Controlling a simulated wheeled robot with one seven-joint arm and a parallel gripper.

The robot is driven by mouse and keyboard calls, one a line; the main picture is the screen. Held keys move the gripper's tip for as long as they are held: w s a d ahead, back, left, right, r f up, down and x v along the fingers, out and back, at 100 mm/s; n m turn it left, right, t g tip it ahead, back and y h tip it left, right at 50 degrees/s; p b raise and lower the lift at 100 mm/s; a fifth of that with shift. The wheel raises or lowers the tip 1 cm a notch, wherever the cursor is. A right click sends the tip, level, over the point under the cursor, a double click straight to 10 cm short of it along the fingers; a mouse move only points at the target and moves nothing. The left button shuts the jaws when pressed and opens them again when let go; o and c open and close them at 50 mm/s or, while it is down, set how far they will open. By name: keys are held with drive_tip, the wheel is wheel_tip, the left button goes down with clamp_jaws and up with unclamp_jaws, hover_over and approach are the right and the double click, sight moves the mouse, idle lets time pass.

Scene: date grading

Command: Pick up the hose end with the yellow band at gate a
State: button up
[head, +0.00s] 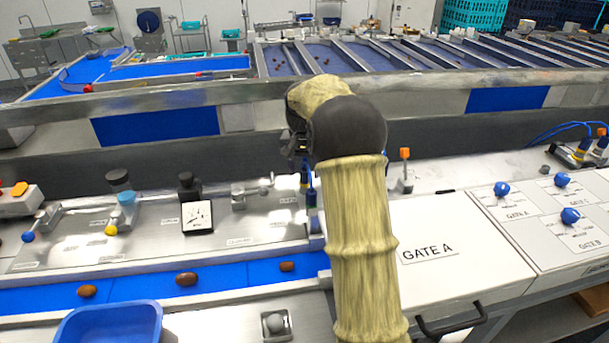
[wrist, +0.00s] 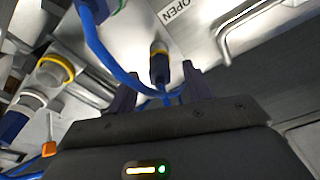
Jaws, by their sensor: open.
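In the wrist view the hose end (wrist: 159,70) is a dark plug with a yellow band, with a thin blue hose at its lower end. My gripper (wrist: 158,76) is open, one dark finger on each side of the plug. I cannot tell whether either finger touches it. The gate a panel (head: 450,225) is to the right of my arm.
Another yellow-ringed fitting (wrist: 55,70) and an orange-tipped part (wrist: 48,149) are at left in the wrist view, with a blue hose (wrist: 108,55) looping nearby. A metal handle (wrist: 240,18) is at upper right. A blue tray (head: 110,322) stands at front left.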

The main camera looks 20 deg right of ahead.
sight(305, 170)
drive_tip(key=shift+w+d+f, duration=0.1)
drive_tip(key=shift+w+f, duration=0.05)
drive_tip(key=shift+f, duration=0.9)
drive_tip(key=shift+r, duration=0.1)
clamp_jaws()
wheel_tip(305, 170, up, 10)
drive_tip(key=shift+b, duration=0.9)
